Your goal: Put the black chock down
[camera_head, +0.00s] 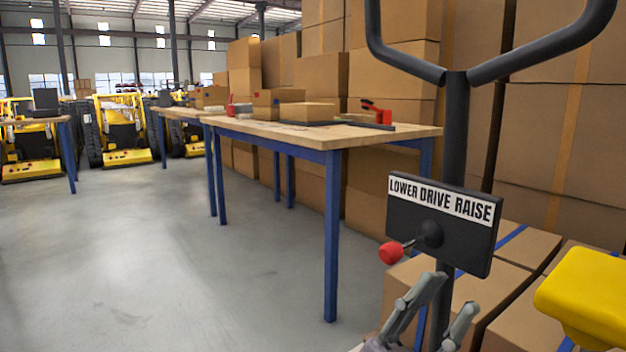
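My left gripper (455,295) is at the bottom, right of centre, with its two grey fingers spread apart. No chock shows between the fingers. The gripper is below a black control panel (447,242) marked LOWER DRIVE RAISE and in front of the dark handle post. A lever with a red knob (391,253) sticks out of the panel to the left, apart from the fingers. I cannot make out the black chock for certain anywhere. My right gripper is not in view.
The dark post (456,130) carries a wide looped handle. A wooden table (415,132) with blue legs holds boxes and a red tool (378,112). Cardboard boxes (392,75) stack behind. A yellow shape (585,295) is at lower right. Yellow vehicles (125,130) stand far left; floor there is clear.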

